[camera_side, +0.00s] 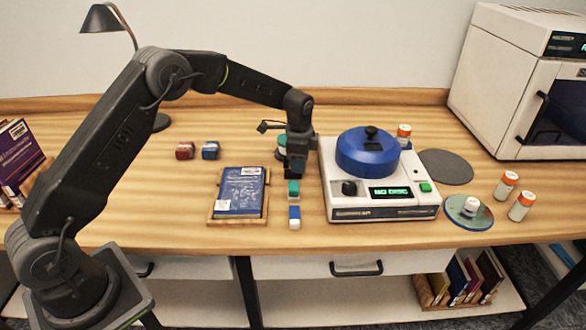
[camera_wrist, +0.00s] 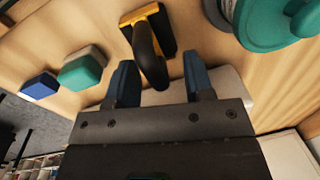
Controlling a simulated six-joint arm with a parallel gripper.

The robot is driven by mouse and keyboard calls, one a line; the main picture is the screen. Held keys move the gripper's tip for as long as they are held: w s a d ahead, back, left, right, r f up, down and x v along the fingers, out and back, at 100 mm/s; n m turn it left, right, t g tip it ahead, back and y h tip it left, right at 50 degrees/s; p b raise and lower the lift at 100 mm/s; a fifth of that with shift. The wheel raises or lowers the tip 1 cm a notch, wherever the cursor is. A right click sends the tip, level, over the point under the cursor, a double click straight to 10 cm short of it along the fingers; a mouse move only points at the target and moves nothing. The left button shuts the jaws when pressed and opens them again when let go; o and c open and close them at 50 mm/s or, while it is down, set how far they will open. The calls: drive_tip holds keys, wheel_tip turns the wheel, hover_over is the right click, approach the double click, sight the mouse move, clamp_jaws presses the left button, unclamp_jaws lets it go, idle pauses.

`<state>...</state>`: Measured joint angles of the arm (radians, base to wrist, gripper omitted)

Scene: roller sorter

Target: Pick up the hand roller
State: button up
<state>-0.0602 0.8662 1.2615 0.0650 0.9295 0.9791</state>
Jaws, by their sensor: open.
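The hand roller (camera_wrist: 162,33) has a yellow and black head and a dark curved handle. In the wrist view it lies on the wooden table, just ahead of my gripper (camera_wrist: 158,72). My gripper's two blue fingers are apart, and the handle end reaches into the gap between them. I cannot tell whether either finger touches it. In the side view my gripper (camera_side: 296,168) points down at the table left of the white machine. The roller cannot be made out there, behind or under my gripper.
A teal block (camera_side: 293,188) and a blue-and-white block (camera_side: 294,216) lie close in front of my gripper. A teal lidded round item (camera_wrist: 270,22) is close by. The white machine (camera_side: 380,207) stands right, a blue book (camera_side: 240,190) left.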

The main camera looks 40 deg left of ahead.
drive_tip(key=shift+c, duration=0.5)
clamp_jaws()
drive_tip(key=shift+r, duration=0.1)
drive_tip(key=shift+r, duration=0.65)
wheel_tip(320, 180, up, 3)
drive_tip(key=shift+f, duration=0.1)
drive_tip(key=s+a+r, duration=0.6)
drive_tip(key=a, duration=0.4)
drive_tip(key=shift+r, duration=0.4)
